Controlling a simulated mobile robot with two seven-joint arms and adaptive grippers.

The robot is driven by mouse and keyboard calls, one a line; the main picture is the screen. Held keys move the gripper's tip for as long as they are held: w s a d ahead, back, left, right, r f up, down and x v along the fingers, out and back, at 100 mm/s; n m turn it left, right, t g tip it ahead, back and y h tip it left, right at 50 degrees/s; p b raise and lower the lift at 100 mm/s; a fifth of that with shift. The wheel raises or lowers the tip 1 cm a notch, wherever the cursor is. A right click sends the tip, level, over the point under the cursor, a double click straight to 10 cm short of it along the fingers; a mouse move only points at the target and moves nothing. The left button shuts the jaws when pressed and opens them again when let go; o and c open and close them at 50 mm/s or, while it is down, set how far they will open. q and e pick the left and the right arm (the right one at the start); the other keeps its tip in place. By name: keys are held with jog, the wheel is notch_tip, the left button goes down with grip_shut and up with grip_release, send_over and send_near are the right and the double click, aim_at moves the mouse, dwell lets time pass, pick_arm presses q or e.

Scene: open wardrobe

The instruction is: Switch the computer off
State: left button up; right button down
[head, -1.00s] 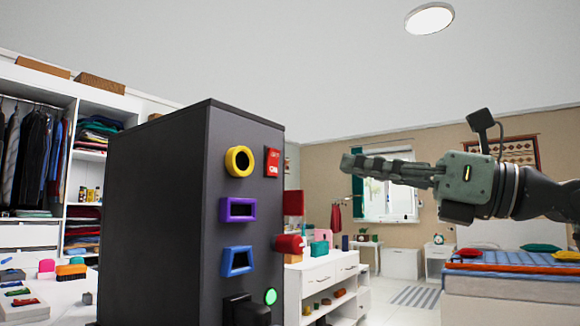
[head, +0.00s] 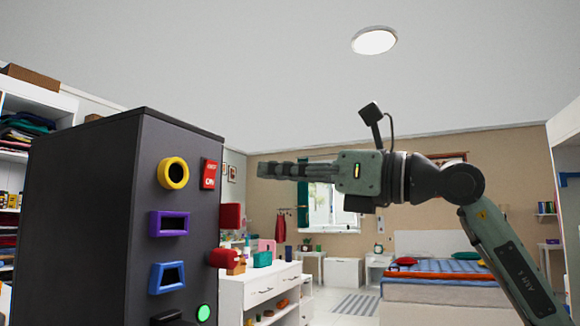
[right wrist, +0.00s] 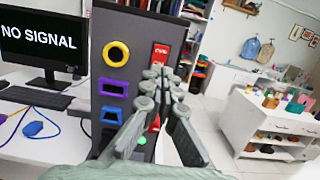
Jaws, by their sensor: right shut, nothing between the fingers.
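The computer (head: 85,210) is a tall dark tower at the left of the head view. Its front carries a red switch (head: 209,174) marked ON at its lower end; the upper marking is too small to read surely. A round green light (head: 203,313) glows below. My right gripper (head: 262,170) is shut and empty, to the right of the switch at about its height, with a gap in the picture. In the right wrist view the switch (right wrist: 160,54) shows just beyond the closed fingertips (right wrist: 160,72). My left gripper is not in view.
A monitor (right wrist: 42,42) reading NO SIGNAL stands left of the tower. Yellow (head: 173,173), purple (head: 169,224) and blue (head: 167,277) sockets line its front. A red part (head: 225,258) sticks out below the switch. A white cabinet (head: 262,288) stands behind at right.

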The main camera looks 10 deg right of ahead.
aim_at(212, 167)
jog(key=p+x, duration=0.1)
jog(key=x, duration=0.7)
jog(key=shift+r, duration=0.1)
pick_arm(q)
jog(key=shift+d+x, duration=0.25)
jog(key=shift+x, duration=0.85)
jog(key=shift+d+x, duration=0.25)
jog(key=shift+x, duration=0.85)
pick_arm(e)
jog(key=shift+w+a, duration=0.3)
jog(key=shift+a, duration=0.1)
pick_arm(q)
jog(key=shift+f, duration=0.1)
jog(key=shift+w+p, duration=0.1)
jog(key=shift+p, duration=0.35)
pick_arm(e)
jog(key=shift+r, duration=0.1)
jog(key=shift+w+a+h+p, duration=0.15)
jog(key=shift+a+h+p, duration=0.15)
jog(key=shift+p, duration=0.2)
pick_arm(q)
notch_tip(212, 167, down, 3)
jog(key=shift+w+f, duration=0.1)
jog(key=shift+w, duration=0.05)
pick_arm(e)
jog(key=shift+d, duration=0.15)
